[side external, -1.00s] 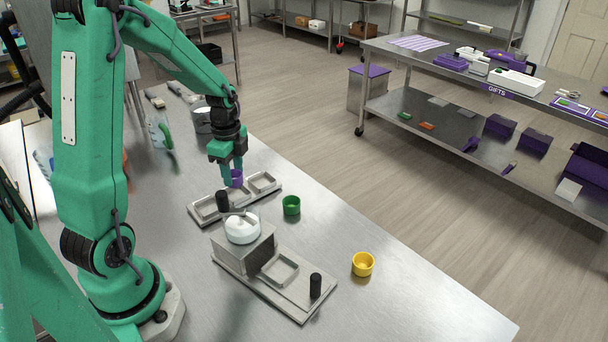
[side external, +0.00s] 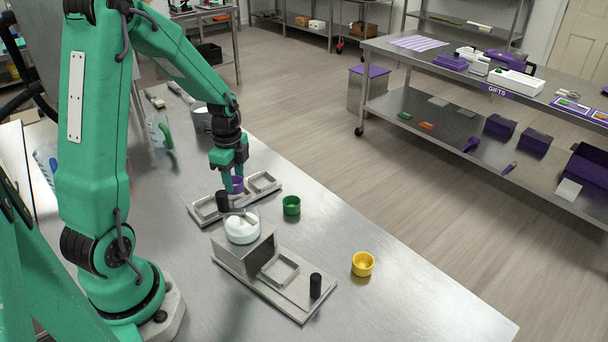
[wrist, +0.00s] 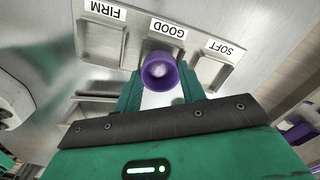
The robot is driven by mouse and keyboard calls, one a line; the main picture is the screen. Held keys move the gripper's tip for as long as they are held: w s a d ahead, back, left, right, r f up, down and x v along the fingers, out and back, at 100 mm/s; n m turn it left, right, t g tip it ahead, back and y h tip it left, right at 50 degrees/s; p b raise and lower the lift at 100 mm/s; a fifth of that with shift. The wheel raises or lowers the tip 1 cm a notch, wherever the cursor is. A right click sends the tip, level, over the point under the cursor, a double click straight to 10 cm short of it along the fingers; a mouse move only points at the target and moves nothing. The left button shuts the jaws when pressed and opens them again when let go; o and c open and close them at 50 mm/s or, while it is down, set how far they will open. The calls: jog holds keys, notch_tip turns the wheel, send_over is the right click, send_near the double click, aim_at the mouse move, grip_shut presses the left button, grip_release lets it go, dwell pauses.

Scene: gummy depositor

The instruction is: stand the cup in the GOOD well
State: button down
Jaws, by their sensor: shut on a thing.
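My gripper (side external: 230,178) is shut on the purple cup (side external: 237,186), which also shows between my fingers in the wrist view (wrist: 160,72). I hold the cup over the middle of the metal tray (side external: 197,217). In the wrist view the well labels read FIRM, GOOD and SOFT. The cup is in front of the GOOD well (wrist: 155,46) and hides much of it. The FIRM well (wrist: 101,42) and the SOFT well (wrist: 211,70) look empty. I cannot tell whether the cup's base touches the well floor.
The depositor (side external: 245,250), with its white-filled bowl (side external: 242,228) and black knobs, stands just in front of the tray. A green cup (side external: 291,205) and a yellow cup (side external: 363,263) stand to the right.

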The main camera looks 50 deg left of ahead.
jog(key=shift+f, duration=0.9)
jog(key=c, duration=0.7)
grip_release()
jog(key=shift+c, duration=0.2)
jog(key=shift+r, duration=0.2)
jog(key=shift+r, duration=3.7)
jog(key=shift+d+r, duration=0.1)
